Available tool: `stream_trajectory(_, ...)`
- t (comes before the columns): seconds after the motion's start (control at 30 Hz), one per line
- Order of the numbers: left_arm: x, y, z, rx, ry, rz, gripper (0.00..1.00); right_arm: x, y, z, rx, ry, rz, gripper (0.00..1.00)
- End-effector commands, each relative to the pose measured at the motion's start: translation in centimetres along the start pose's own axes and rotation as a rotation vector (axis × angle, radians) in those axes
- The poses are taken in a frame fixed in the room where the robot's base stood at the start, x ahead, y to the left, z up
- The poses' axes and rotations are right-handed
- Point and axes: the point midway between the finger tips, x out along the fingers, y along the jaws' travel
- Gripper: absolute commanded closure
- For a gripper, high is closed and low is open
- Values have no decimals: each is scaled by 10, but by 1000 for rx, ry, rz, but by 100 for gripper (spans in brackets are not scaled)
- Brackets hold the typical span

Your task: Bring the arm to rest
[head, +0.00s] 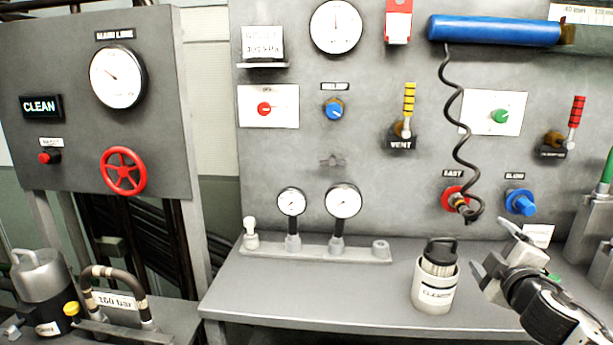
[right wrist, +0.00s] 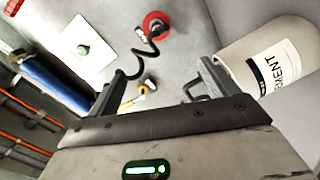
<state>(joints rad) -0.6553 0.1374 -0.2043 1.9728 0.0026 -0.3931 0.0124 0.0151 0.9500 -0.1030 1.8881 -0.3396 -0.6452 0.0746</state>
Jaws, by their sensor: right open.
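My right gripper (head: 492,250) is at the lower right of the head view, above the grey bench and right of a white labelled canister (head: 435,291). Its jaws are open with nothing between them. In the right wrist view the two fingers of the gripper (right wrist: 155,88) stand apart, and the canister (right wrist: 265,60) shows beyond the right finger. A dark filter-like piece with a handle (head: 441,252) sits in the canister's top. My left gripper is not in view.
A black coiled hose (head: 461,150) hangs from the blue cylinder (head: 495,30) to a red fitting (head: 454,198), close above the gripper. A blue knob (head: 520,202) is on the panel behind. The bench (head: 290,285) is clear at front left. A gauge manifold (head: 315,247) stands at its back.

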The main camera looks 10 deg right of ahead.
Motion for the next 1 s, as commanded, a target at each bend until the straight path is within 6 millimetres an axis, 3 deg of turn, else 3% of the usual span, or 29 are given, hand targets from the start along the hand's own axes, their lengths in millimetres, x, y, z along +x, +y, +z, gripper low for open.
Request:
stream_trajectory(0.03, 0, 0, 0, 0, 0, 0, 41, -14, -41, 8, -2, 5, -97, 15)
stream_trajectory(0.2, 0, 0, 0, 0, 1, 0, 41, -68, -145, 28, 24, 23, -365, 15)
stream_trajectory(0.4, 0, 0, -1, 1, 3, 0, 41, -133, -221, 46, 73, 20, -590, 15)
stream_trajectory(0.6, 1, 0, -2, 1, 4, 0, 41, -191, -267, 58, 121, 8, -750, 15)
stream_trajectory(0.77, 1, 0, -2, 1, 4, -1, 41, -234, -293, 66, 161, -9, -859, 15)
stream_trajectory(1.0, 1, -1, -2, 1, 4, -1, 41, -254, -320, 33, 380, -55, -844, 15)
